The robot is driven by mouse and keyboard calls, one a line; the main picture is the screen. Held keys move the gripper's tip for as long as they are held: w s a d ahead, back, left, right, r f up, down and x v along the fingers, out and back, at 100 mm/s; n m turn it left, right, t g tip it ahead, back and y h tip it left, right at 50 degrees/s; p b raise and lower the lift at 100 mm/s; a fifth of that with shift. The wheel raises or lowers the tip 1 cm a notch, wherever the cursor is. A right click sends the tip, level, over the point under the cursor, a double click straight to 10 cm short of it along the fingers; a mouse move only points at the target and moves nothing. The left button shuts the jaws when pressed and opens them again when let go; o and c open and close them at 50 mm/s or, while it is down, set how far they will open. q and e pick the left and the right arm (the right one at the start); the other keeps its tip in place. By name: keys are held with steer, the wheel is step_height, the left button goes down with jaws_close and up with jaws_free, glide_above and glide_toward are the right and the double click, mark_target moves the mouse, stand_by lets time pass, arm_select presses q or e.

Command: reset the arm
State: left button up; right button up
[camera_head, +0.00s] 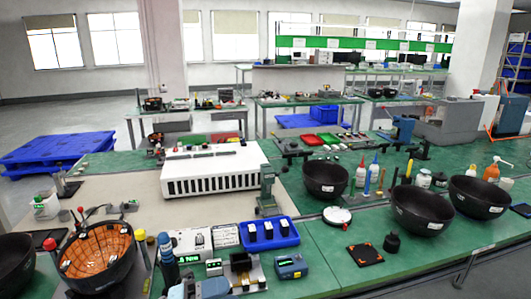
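Neither of my grippers shows in the head view, so I cannot see whether they are open or shut. A white slotted unit (212,170) stands on the beige mat (125,185) at the middle left of the green bench. A blue tray (243,242) holding a few small dark-and-white modules sits in front of it. A grey-green upright stand (267,190) is at the unit's right.
Black bowls (325,178) stand on the right, and an orange-lined bowl (97,250) is front left. Small instruments (290,266) crowd the front edge. Bare green bench (325,250) shows front centre.

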arm_select(q)
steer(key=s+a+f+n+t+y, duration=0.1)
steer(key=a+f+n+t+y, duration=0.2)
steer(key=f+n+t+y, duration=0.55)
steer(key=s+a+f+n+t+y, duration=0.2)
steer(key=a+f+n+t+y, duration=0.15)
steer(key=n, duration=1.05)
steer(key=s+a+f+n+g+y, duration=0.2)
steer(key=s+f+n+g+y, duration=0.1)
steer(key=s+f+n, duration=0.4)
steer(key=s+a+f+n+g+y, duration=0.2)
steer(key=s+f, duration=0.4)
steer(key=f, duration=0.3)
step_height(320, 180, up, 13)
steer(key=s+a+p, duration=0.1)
steer(key=p, duration=1.4)
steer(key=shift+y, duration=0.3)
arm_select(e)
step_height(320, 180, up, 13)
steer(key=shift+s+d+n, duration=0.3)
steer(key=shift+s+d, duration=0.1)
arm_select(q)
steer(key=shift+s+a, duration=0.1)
